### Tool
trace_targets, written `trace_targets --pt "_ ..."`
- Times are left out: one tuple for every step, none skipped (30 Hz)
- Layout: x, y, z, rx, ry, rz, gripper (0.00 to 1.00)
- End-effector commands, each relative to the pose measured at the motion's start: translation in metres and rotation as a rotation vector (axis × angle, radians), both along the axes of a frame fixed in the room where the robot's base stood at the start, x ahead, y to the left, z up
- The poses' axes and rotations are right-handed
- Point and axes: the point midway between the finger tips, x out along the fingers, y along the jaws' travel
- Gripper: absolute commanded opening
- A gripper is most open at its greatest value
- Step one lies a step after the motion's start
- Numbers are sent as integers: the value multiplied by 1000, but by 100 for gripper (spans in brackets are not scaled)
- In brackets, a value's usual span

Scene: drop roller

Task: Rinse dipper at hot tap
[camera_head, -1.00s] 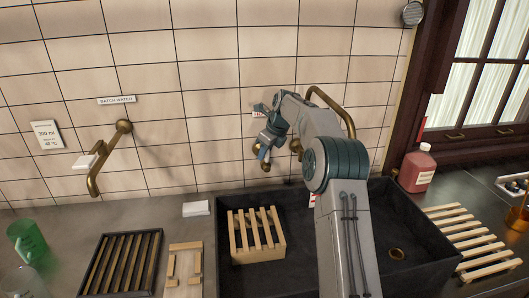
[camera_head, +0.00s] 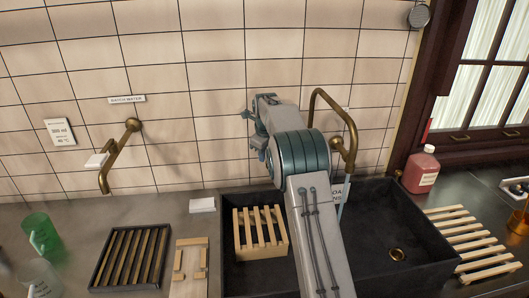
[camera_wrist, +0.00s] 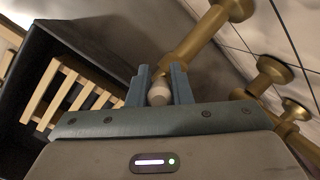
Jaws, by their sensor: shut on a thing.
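My gripper (camera_head: 258,145) is up by the tiled wall, left of the curved brass tap (camera_head: 350,125) above the dark sink (camera_head: 375,225). In the wrist view its two blue-grey fingers (camera_wrist: 160,88) are shut on a pale rounded knob (camera_wrist: 158,94). A brass bar (camera_wrist: 200,40) runs up and right from behind the knob; I cannot tell whether they are joined. A thin pale blue strip (camera_head: 343,195) hangs below the spout and looks like water. My arm partly hides the wall label behind it. I cannot make out the dipper for certain.
A wooden slatted rack (camera_head: 260,232) sits in the sink's left part. A second brass tap (camera_head: 118,150) is on the wall at left. A green jug (camera_head: 42,235) and dark slatted tray (camera_head: 130,257) stand on the left counter. A red bottle (camera_head: 420,170) is right of the sink.

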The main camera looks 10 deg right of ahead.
Motion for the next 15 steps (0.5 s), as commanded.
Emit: trace_targets --pt "0 0 1 0 -1 0 0" --pt "0 0 1 0 -1 0 0" --pt "0 0 1 1 -1 0 0" --pt "0 0 1 1 -1 0 0" --pt "0 0 1 1 -1 0 0" --pt "0 0 1 1 -1 0 0" --pt "0 0 1 1 -1 0 27" --pt "0 0 1 1 -1 0 35" --pt "0 0 1 1 -1 0 40" --pt "0 0 1 1 -1 0 40" --pt "0 0 1 1 -1 0 40" --pt "0 0 1 1 -1 0 40" --pt "0 0 1 1 -1 0 40" --pt "0 0 1 1 -1 0 40" --pt "0 0 0 1 -1 0 40"
